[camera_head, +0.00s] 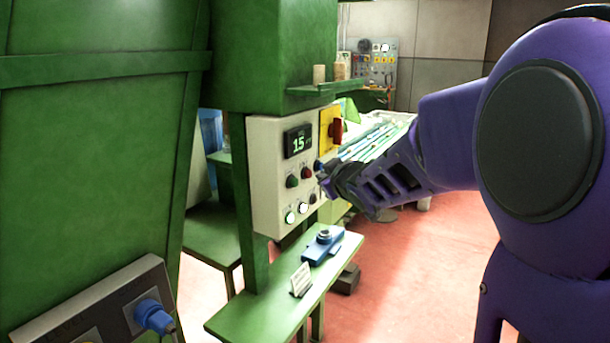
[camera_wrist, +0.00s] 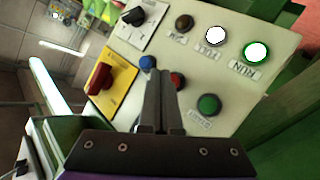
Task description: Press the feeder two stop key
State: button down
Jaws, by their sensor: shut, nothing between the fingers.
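A white control panel (camera_head: 262,150) with a lit "15" display (camera_head: 298,142) hangs on a green machine post. In the wrist view it carries a red button (camera_wrist: 177,80), a green button (camera_wrist: 208,104) and a blue button (camera_wrist: 147,62) in a row. No readable label marks the feeder two stop key. The red button also shows in the head view (camera_head: 306,172). My gripper (camera_wrist: 158,74) is shut and empty. Its tips point at the panel between the blue and red buttons, partly over the red one. Contact cannot be told. In the head view my gripper (camera_head: 325,176) is beside the panel's right edge.
A red rotary switch (camera_wrist: 100,78) on a yellow plate and a black knob (camera_wrist: 133,16) sit nearby. A lit white lamp (camera_wrist: 215,35) and a lit green RUN lamp (camera_wrist: 256,52) are along one side. A green shelf (camera_head: 250,308) holding a blue device (camera_head: 322,246) is below.

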jog(key=shift+w+a, duration=0.25)
jog(key=shift+a, duration=0.1)
jog(key=shift+w+a+b, duration=0.3)
jog(key=shift+a+b, duration=0.05)
jog(key=shift+b, duration=0.1)
dwell(0.8)
jog(key=shift+s, duration=0.1)
jog(key=shift+s+d+p, duration=0.45)
jog(key=shift+d+p, duration=0.15)
jog(key=shift+d, duration=0.05)
jog(key=s+d+p, duration=0.1)
jog(key=d, duration=0.1)
jog(key=s+d+p, duration=0.2)
dwell(0.6)
